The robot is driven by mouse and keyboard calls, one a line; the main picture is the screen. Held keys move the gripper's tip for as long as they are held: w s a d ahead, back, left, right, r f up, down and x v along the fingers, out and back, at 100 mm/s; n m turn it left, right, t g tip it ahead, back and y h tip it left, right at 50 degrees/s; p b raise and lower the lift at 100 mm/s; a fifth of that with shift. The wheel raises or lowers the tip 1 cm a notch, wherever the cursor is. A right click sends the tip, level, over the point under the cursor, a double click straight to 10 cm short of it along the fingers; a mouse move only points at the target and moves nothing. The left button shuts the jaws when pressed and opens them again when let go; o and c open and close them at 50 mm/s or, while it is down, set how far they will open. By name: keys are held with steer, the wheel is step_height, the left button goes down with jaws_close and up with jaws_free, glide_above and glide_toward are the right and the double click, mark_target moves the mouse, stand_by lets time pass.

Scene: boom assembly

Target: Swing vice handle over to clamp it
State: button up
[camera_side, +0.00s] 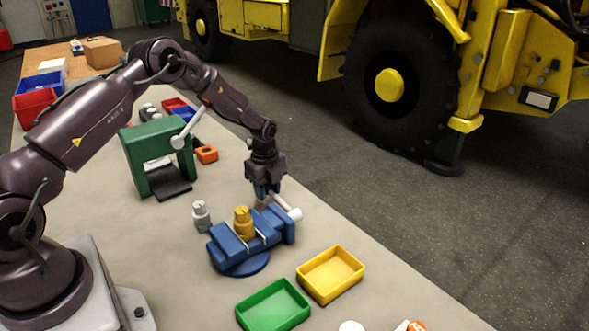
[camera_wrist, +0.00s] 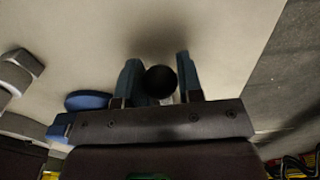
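The blue vice (camera_side: 240,240) stands on the bench in the side view, with a yellow part (camera_side: 243,222) upright between its jaws. Its pale handle (camera_side: 283,204) slants up from a white hub (camera_side: 295,214) at the right end, toward my gripper (camera_side: 267,190). My gripper points down just above the vice at the handle's upper end. In the wrist view, the fingers (camera_wrist: 159,75) stand apart with a dark round knob (camera_wrist: 160,82) between them, apparently the handle's end. I cannot tell whether both fingers press on it.
A grey fitting (camera_side: 201,215) stands left of the vice. A yellow tray (camera_side: 331,274) and a green tray (camera_side: 273,305) lie in front. A green press (camera_side: 157,155) stands behind left. The bench's right edge is close to the vice.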

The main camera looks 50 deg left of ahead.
steer(key=shift+s+f, duration=0.25)
steer(key=shift+f, duration=0.05)
steer(key=shift+s+f, duration=0.1)
steer(key=shift+f, duration=0.2)
steer(key=o, duration=0.6)
steer(key=shift+w+r, duration=0.2)
steer(key=shift+r, duration=3.95)
